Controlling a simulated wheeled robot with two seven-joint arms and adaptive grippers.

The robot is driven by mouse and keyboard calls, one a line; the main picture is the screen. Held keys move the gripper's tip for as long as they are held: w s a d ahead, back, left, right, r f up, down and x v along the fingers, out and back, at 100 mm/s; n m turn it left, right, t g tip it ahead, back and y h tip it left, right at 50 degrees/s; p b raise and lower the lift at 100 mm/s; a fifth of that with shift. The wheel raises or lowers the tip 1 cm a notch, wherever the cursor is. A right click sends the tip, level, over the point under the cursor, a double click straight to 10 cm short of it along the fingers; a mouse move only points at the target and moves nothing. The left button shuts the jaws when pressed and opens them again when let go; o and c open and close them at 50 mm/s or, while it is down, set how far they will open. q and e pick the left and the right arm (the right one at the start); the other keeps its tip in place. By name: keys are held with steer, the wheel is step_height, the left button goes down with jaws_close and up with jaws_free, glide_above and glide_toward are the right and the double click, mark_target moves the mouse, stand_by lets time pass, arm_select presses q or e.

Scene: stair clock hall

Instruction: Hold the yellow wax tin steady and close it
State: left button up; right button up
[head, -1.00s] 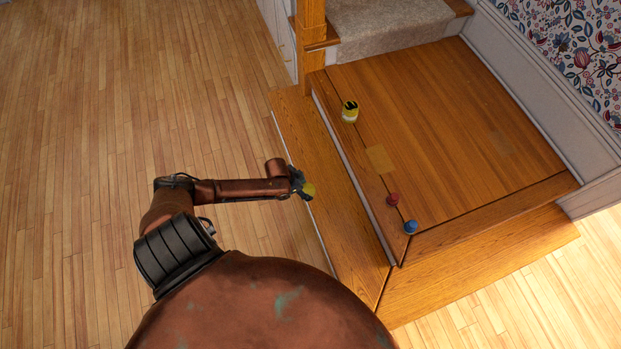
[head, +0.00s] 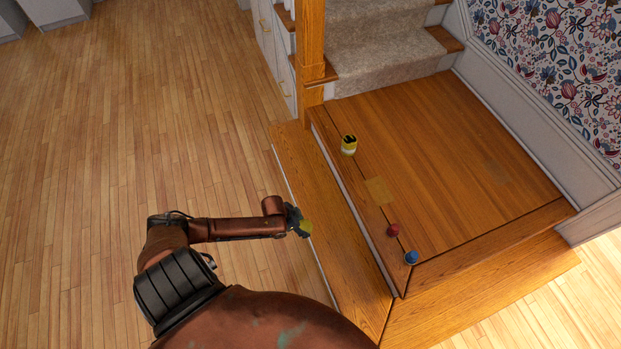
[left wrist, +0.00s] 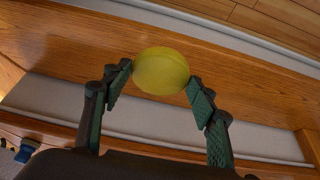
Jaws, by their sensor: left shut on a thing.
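My left gripper (head: 297,221) is shut on a round, flat-faced yellow piece, which looks like the tin's lid (left wrist: 161,71). In the left wrist view it sits between the two fingertips. In the head view the gripper is over the outer edge of the lower wooden step. My right gripper is not in view.
A red piece (head: 393,230) and a blue piece (head: 411,257) are near the landing's front corner. A tan square patch (head: 379,190) lies between them and the tin. A wooden post (head: 312,50) and carpeted stairs (head: 385,75) rise behind. Most of the landing is clear.

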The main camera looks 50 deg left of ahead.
arm_select(q)
steer(key=s+d+r+p, duration=0.3)
steer(key=d+r+p, duration=0.6)
steer(key=d+r, duration=1.15)
steer(key=s+r+n+y+p, duration=0.1)
steer(key=s+r+n+p, duration=0.1)
steer(key=r, duration=0.9)
steer(key=s+r+n+p, duration=0.2)
steer(key=s+r+p, duration=0.2)
steer(key=r, duration=0.7)
steer(key=shift+r+n+y, duration=0.3)
steer(key=shift+r+y, duration=0.1)
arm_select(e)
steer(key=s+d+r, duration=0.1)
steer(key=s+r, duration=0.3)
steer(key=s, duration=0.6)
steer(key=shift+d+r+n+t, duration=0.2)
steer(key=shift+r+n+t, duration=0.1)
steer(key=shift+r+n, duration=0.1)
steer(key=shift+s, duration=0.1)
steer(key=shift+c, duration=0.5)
